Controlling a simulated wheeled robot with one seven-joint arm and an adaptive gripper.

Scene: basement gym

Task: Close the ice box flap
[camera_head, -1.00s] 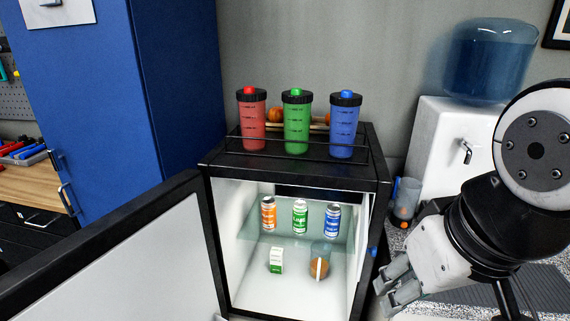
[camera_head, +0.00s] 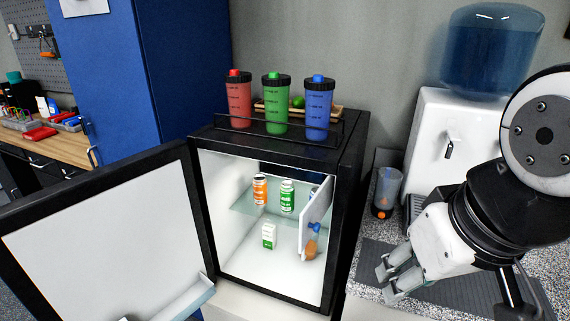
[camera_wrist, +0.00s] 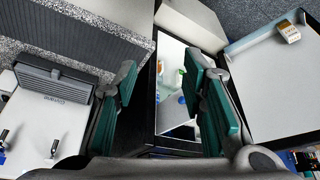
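The ice box (camera_head: 345,190) is a small black-framed fridge with a white interior, and its main door (camera_head: 100,245) stands wide open to the left. The ice box flap (camera_head: 316,207), a narrow white panel with a blue knob (camera_head: 315,228), stands open at the right side of the opening. It partly hides a blue can and an orange-filled glass (camera_head: 310,249). My gripper (camera_head: 388,283) is to the right of the box, apart from the flap, its fingers pointing down-left. In the wrist view my gripper (camera_wrist: 165,95) is open and empty.
Red, green and blue bottles (camera_head: 276,105) stand behind a rail on the box. A water dispenser (camera_head: 450,125) and a dark cup (camera_head: 386,190) are at right.

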